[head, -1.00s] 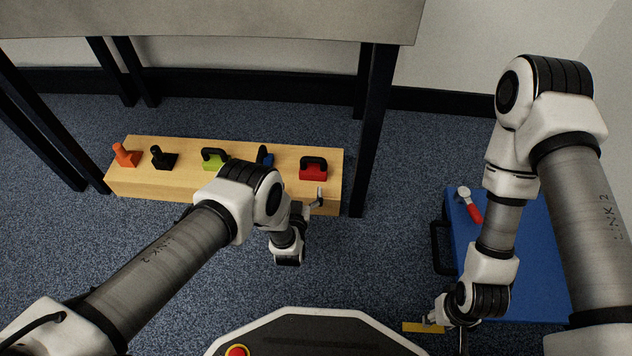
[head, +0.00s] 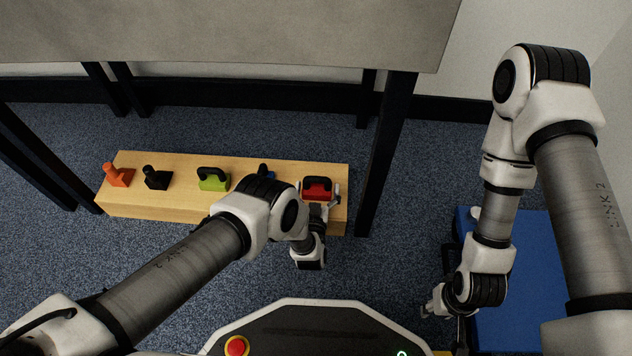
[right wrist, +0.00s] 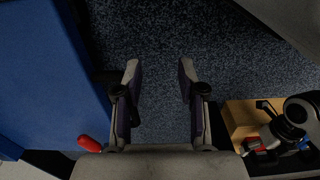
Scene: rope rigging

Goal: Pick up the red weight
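The red weight (head: 318,194), a block with a black handle, sits at the right end of the wooden bench. My left gripper (head: 320,198) is at it, with fingers spread to either side of the weight. The fingers look open; the weight still rests on the bench. Part of this gripper is hidden by its own wrist. A small red patch of the weight also shows in the right wrist view (right wrist: 256,147). My right gripper (right wrist: 160,70) is open and empty over the floor, beside the blue surface.
A wooden bench (head: 240,209) also holds an orange weight (head: 120,178), a black one (head: 157,180), a green one (head: 213,181) and a partly hidden blue one (head: 266,170). A dark table leg (head: 385,150) stands right of the bench. A blue-topped surface (head: 520,270) lies at right.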

